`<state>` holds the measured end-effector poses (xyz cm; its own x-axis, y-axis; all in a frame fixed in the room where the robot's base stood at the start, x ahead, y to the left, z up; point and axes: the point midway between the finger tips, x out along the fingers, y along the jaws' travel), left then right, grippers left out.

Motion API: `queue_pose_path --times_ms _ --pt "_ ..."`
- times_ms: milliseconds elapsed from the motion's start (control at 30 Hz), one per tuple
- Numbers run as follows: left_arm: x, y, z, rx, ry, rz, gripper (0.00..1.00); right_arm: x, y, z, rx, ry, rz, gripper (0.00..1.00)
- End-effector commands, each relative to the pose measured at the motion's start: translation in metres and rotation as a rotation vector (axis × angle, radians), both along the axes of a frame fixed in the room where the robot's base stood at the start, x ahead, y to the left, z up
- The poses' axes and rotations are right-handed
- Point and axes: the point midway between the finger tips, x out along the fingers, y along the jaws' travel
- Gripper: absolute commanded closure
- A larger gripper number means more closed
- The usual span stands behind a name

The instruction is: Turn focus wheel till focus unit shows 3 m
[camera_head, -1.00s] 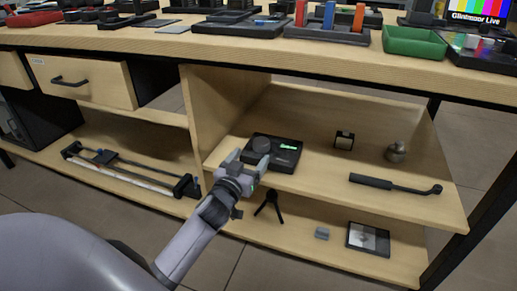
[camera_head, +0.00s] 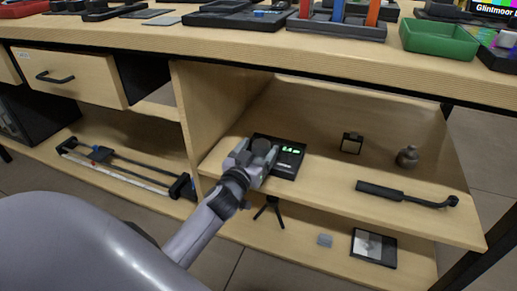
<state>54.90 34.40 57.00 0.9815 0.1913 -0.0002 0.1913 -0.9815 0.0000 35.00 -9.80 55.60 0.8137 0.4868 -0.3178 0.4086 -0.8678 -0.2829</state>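The focus unit (camera_head: 290,169) is a flat black box on the middle shelf under the counter. Its green display (camera_head: 291,150) is lit, but the digits are too small to read surely. The dark round focus wheel (camera_head: 262,147) is on the unit's left part and is partly hidden by my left gripper. My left gripper (camera_head: 253,157) is at the wheel, with its fingers spread and the wheel showing between and behind their tips. I cannot tell whether they touch it. My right gripper is not in view.
A black handle-like tool (camera_head: 400,194), a small dark square item (camera_head: 352,143) and a round metal item (camera_head: 407,157) stand on the same shelf. A small tripod (camera_head: 270,210) is below. The counter edge (camera_head: 330,62) overhangs the shelf.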

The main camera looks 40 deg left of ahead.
Motion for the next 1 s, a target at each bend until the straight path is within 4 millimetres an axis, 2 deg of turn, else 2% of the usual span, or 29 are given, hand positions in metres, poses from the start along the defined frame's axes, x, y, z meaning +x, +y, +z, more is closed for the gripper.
queue_pose_path --times_ms 33,200,500,733,1000 --pt "0.0 0.0 0.0 0.0 0.0 0.0 0.25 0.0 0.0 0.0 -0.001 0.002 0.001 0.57" --pt "0.0 0.0 0.0 0.0 0.0 0.0 0.77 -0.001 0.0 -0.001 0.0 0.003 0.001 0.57" --pt "0.0 0.002 0.004 0.001 0.003 -0.057 0.77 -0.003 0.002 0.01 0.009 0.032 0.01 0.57" --pt "0.0 0.003 0.003 0.001 0.001 -0.137 0.77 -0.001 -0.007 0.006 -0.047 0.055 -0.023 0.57" --pt "0.0 0.004 0.0 0.0 -0.001 -0.147 0.77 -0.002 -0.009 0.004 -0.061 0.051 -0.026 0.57"
